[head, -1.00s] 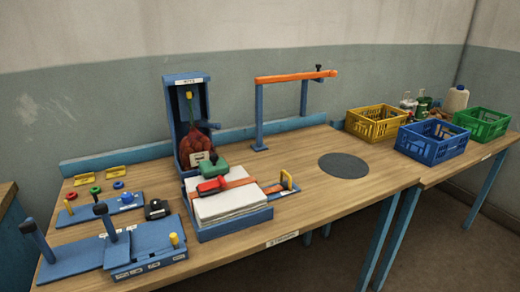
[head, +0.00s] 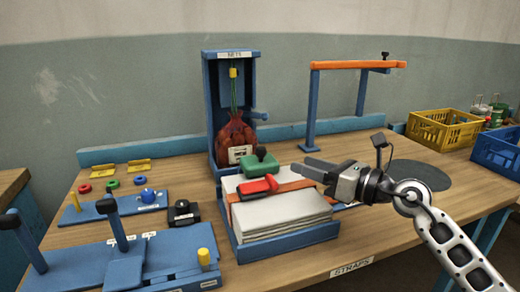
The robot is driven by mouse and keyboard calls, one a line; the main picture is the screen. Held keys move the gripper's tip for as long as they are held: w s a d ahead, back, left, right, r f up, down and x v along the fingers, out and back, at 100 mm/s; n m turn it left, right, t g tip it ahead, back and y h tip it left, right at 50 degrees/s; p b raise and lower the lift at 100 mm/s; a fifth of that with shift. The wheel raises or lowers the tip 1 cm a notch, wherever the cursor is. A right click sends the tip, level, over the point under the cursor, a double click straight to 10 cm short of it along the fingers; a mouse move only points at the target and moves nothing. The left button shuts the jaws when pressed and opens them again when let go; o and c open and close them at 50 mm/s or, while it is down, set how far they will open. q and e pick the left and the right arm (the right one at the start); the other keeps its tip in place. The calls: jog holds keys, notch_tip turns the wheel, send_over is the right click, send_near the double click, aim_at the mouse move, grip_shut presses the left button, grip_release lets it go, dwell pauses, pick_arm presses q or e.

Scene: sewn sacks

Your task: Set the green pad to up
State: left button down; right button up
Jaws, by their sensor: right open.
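The green pad (head: 260,165), a green block with a dark knob on top, sits at the back of the strapped stack of white sheets (head: 285,215). A red block (head: 258,188) sits just in front of it on the orange strap. My right gripper (head: 305,168) is open and empty. It points left, to the right of the green pad and apart from it, over the right part of the stack. My left gripper is not in view. I cannot read any marking on the green pad.
A tall blue frame (head: 213,115) marked NETS with a red net sack (head: 235,138) stands behind the stack. An orange bar (head: 357,64) on blue posts stands behind my right gripper. Blue fixtures with upright levers (head: 115,225) fill the left. Yellow (head: 443,130) and blue crates stand right.

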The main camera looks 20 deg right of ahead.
aim_at(266, 153)
jog(key=p+x, duration=0.1)
jog(key=x, duration=1.1)
jog(key=shift+w+a, duration=0.2)
jog(key=shift+w, duration=0.1)
